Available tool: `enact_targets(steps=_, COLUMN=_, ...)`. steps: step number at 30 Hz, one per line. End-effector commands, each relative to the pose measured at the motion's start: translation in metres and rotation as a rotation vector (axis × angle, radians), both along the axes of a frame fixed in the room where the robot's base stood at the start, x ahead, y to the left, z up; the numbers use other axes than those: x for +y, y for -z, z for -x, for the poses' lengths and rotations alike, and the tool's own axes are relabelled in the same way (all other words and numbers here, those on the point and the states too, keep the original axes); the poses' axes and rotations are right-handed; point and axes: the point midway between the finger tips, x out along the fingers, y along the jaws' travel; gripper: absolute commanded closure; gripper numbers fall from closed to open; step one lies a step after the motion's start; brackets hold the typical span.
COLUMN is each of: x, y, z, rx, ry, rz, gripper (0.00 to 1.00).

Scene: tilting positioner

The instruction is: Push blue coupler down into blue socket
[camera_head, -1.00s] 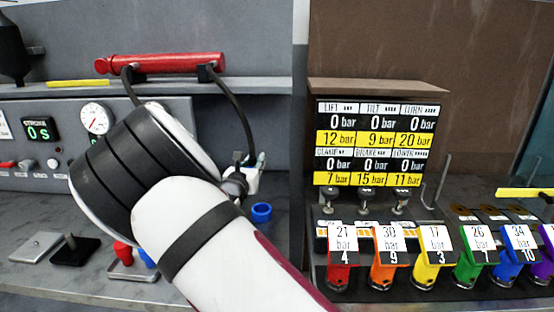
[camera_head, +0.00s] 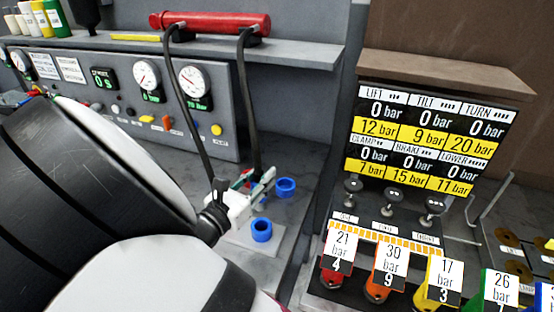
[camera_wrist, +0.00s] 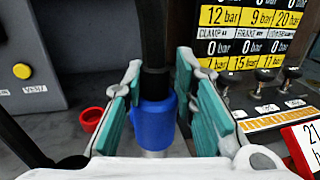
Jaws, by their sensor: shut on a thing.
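My gripper (camera_wrist: 155,100) is shut on the blue coupler (camera_wrist: 154,126), a blue cylinder with a black hose rising from its top. The teal pads stand on either side of it. A silvery end shows just under the coupler. No blue socket can be made out beneath it in the wrist view, so I cannot tell whether they touch. In the head view my gripper (camera_head: 250,194) is over the bench and largely hides the coupler. One blue ring-shaped piece (camera_head: 262,231) is on a light plate below the gripper, and another (camera_head: 286,187) is to its right; I cannot tell which is the socket.
A red cylinder (camera_head: 210,22) lies on the shelf, with black hoses hanging down. A gauge panel (camera_head: 150,110) stands behind. On the right are a pressure display (camera_head: 415,135) and coloured tagged levers (camera_head: 385,285). A red ring (camera_wrist: 91,119) lies left of the coupler.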

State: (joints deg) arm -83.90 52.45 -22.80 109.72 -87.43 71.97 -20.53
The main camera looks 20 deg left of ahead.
Motion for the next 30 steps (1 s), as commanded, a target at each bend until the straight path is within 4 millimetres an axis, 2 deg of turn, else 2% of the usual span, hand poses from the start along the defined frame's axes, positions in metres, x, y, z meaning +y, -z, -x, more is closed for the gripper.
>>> enact_targets(steps=10, x=0.000, y=-0.001, z=0.000, rx=0.002, ry=0.005, rz=0.008, gripper=1.00)
enact_targets(steps=30, x=0.000, y=0.052, z=-0.002, rx=0.003, ry=0.004, rz=0.009, gripper=1.00)
